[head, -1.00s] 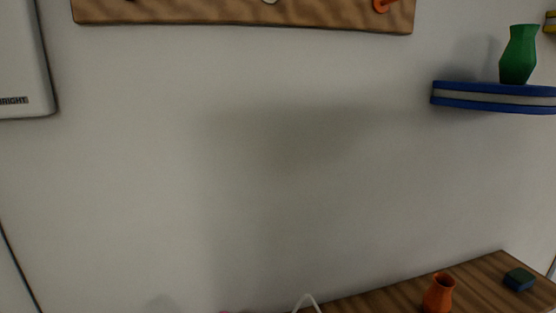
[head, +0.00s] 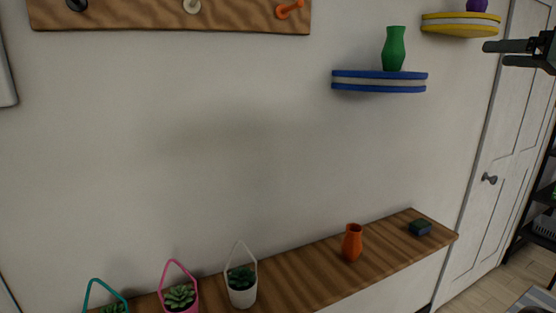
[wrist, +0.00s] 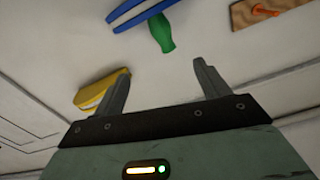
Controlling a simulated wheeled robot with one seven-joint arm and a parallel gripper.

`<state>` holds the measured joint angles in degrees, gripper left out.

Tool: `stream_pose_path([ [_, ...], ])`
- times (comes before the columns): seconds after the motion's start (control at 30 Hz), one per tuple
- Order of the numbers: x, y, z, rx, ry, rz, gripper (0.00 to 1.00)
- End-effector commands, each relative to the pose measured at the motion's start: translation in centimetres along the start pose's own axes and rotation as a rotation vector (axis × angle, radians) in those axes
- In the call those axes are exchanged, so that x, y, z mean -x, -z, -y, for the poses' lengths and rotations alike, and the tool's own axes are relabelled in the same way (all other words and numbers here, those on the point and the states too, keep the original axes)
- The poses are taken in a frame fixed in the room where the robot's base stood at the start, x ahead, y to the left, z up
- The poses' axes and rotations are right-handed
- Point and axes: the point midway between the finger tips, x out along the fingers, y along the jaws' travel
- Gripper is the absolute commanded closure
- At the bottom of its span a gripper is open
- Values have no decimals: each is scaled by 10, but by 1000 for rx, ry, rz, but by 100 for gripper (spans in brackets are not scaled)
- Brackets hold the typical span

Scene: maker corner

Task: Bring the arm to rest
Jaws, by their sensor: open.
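My gripper (head: 492,54) is at the upper right edge of the head view, its two dark fingers pointing left, in front of the door. In the wrist view my gripper (wrist: 160,90) has its fingers wide apart with nothing between them. The green vase (wrist: 162,33), on the blue shelf (wrist: 140,12), shows beyond the fingers, apart from them. The rest of my arm is out of view.
The blue shelf (head: 380,82) holds the green vase (head: 394,48); a yellow shelf (head: 459,25) bears a purple object. Below, a wooden cabinet top (head: 310,280) carries an orange vase (head: 352,243), a small dark box (head: 420,228) and potted succulents (head: 241,286). A white door (head: 510,150) stands right.

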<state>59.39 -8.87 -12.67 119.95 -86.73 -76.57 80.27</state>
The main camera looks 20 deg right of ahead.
Motion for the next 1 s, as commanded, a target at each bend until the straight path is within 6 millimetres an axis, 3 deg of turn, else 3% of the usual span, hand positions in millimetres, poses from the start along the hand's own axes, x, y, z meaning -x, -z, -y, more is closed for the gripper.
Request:
stream_pose_path([
  [0.37, -56, -21, 11, 36, -25, -35, 25],
  [0.57, -102, -48, 28, 50, -57, -35, 25],
  [0.67, -128, -71, 42, 55, -80, -13, 25],
  [0.77, -156, -106, 65, 57, -105, 36, 25],
  [0.87, -181, -155, 99, 64, -125, 132, 25],
  [1.0, -195, -236, 156, 92, -132, 327, 25],
])
